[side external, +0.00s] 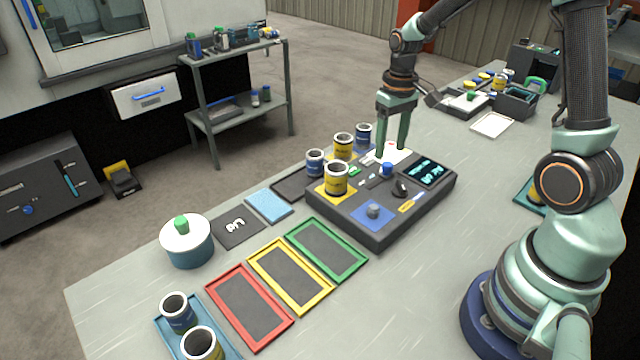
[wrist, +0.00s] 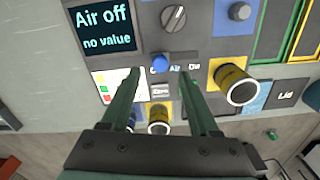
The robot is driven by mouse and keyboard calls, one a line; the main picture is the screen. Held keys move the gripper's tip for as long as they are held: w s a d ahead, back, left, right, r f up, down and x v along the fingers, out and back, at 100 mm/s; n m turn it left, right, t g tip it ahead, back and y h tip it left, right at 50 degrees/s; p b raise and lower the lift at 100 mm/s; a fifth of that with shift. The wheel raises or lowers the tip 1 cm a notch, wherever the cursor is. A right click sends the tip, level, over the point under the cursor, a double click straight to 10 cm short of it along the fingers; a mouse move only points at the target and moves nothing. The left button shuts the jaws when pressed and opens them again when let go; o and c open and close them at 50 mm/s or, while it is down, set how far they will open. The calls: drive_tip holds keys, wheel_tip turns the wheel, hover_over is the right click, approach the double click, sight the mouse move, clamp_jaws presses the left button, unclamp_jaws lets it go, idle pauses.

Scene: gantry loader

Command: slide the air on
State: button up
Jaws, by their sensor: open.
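The dark control panel (side external: 385,228) lies on the bench. Its screen (wrist: 100,30) reads "Air off" and "no value"; the screen (side external: 425,172) also shows in the side view. A small blue knob (wrist: 160,63) stands beside small lettering that seems to include "Air"; the knob (side external: 387,170) also shows in the side view. My gripper (side external: 392,154) is open and empty, pointing down over the panel's far side. In the wrist view my gripper (wrist: 157,76) has a finger on each side of the blue knob's line; whether the fingers touch the panel cannot be told.
A black rotary knob (side external: 400,188) and a grey knob (side external: 373,211) are near the blue one. Yellow cans (side external: 336,180) and blue cans (side external: 315,162) stand along the panel's left side. Red (side external: 250,307), yellow (side external: 291,275) and green (side external: 327,250) framed trays lie nearer the front.

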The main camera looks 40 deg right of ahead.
sight(388, 163)
drive_tip(key=shift+f, duration=2)
drive_tip(key=shift+c, duration=0.4)
clamp_jaws()
